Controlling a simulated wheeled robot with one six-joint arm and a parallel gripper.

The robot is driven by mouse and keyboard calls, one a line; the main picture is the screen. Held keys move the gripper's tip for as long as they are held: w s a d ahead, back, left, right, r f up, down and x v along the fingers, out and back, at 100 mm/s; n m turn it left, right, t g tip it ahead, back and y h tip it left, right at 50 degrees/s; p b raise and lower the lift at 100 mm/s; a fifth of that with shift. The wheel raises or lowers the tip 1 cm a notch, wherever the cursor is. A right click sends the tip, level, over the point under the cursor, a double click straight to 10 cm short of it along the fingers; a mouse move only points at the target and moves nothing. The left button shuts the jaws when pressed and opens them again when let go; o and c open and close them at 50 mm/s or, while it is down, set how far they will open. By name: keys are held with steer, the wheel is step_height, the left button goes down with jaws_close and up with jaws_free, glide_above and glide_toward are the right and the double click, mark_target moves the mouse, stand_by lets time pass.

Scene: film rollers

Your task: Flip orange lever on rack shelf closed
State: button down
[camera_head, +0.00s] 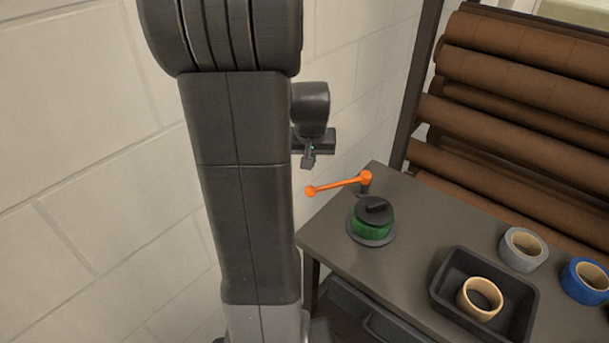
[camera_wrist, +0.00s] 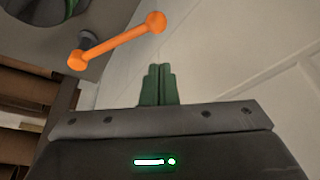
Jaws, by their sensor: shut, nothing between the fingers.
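The orange lever (camera_head: 340,184) sits on a short dark post at the back left corner of the grey shelf top (camera_head: 410,215). Its arm points left, with the ball end out past the shelf's left edge. In the wrist view the orange lever (camera_wrist: 115,40) lies above and left of my fingers, apart from them. My gripper (camera_head: 308,163) is above and left of the lever's ball end in the head view. My gripper's green fingers (camera_wrist: 157,84) are together and empty, with nothing touching them.
A green and black round device (camera_head: 372,219) stands just in front of the lever post. A dark tray (camera_head: 450,275) holds a tan tape roll (camera_head: 480,298). Grey (camera_head: 523,249) and blue (camera_head: 586,280) tape rolls lie to the right. Brown rollers (camera_head: 510,130) stand behind. A pale block wall (camera_head: 350,60) is close behind my gripper.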

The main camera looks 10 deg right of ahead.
steer(key=x, duration=1)
stand_by(0.6)
